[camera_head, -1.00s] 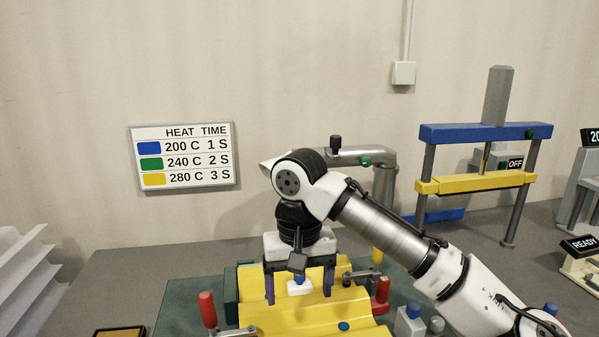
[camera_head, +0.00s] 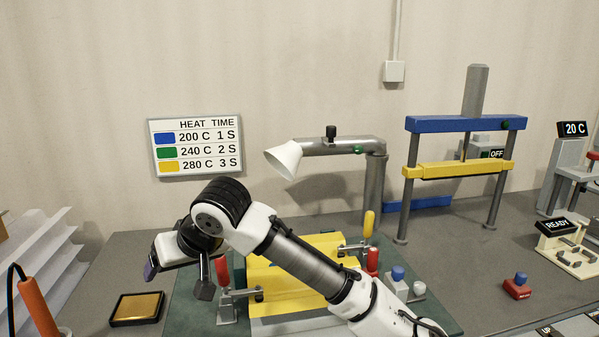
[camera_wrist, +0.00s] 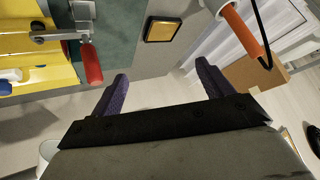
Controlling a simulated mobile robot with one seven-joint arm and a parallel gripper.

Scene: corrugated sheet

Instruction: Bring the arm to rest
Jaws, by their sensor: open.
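My gripper (camera_wrist: 160,88) is open in the wrist view, with its two purple fingers spread and nothing between them. Below the fingers the wrist view shows pale floor near the bench edge. In the head view my arm reaches left across the yellow corrugated sheet (camera_head: 315,242), and my gripper (camera_head: 150,272) is at the left, seen edge-on above the bench between the sheet and the white ribbed stack. My arm hides part of the sheet. The sheet also shows at the upper left of the wrist view (camera_wrist: 22,45), apart from the fingers.
A toggle clamp with a red handle (camera_head: 223,275) stands close to my wrist. A gold pad (camera_head: 137,307) lies below my gripper. An orange-handled tool (camera_head: 38,308) and white ribbed sheets (camera_head: 45,255) stand at the left. A lamp (camera_head: 285,159) and a press (camera_head: 465,124) stand behind.

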